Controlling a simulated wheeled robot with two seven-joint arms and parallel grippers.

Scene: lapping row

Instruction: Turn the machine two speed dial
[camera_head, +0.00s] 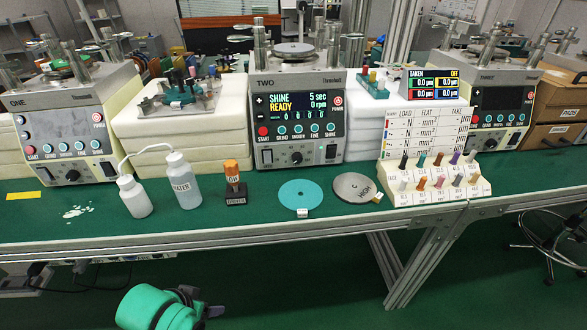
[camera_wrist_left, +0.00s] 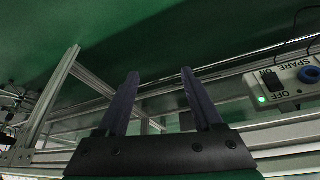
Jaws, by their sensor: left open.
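Machine two (camera_head: 299,110) stands at the middle back of the bench, its screen reading SHINE READY, 5 sec, 0 rpm. Its speed dial (camera_head: 296,157) appears to be the dark round knob low on the front panel, below the row of teal buttons. Nothing touches it. My left gripper (camera_wrist_left: 160,73) shows in the left wrist view with its two dark fingers apart and nothing between them. It is low, near the bench's metal frame and well away from the dial. A green part of my arm shows at the bottom of the head view. My right gripper is in neither view.
In front of machine two lie a teal disc (camera_head: 300,194) and a grey disc (camera_head: 357,187). An orange-topped stamp (camera_head: 232,180) and a water bottle (camera_head: 183,180) stand left. A sample rack (camera_head: 435,185) stands right. The bench's front rail (camera_head: 250,240) crosses the view. A spare switch box (camera_wrist_left: 285,82) is near my gripper.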

